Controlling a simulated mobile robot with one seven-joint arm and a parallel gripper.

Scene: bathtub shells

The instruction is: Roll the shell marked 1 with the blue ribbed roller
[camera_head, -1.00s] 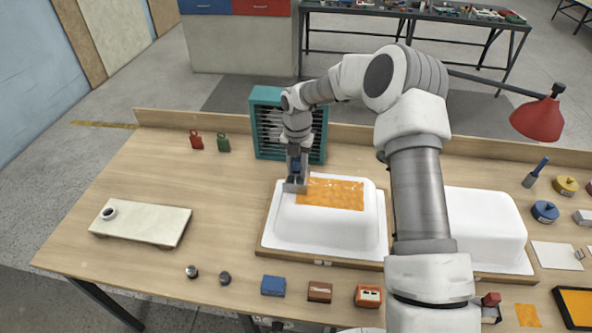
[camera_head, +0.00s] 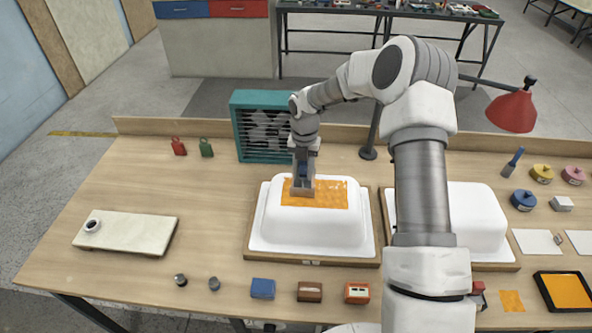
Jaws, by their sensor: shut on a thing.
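Two white tub-like shells stand on wooden boards. The left shell (camera_head: 312,232) has an orange rectangular patch (camera_head: 328,194) on its top. The right shell (camera_head: 470,218) is plain white and partly behind my arm. The small marks on the boards' front edges are too small to read, so I cannot tell which is 1. My gripper (camera_head: 303,168) is shut on a roller (camera_head: 302,190), which shows a blue part between the fingers and a grey lower end. The roller is on or just above the patch's left half; the ribs are not clear.
A teal fan (camera_head: 264,126) stands behind the left shell. A lamp with a red shade (camera_head: 512,111) is at the back right. A pale board (camera_head: 125,232) lies at the left. Small blocks and an orange-filled tray (camera_head: 566,291) line the front. The table between board and shell is clear.

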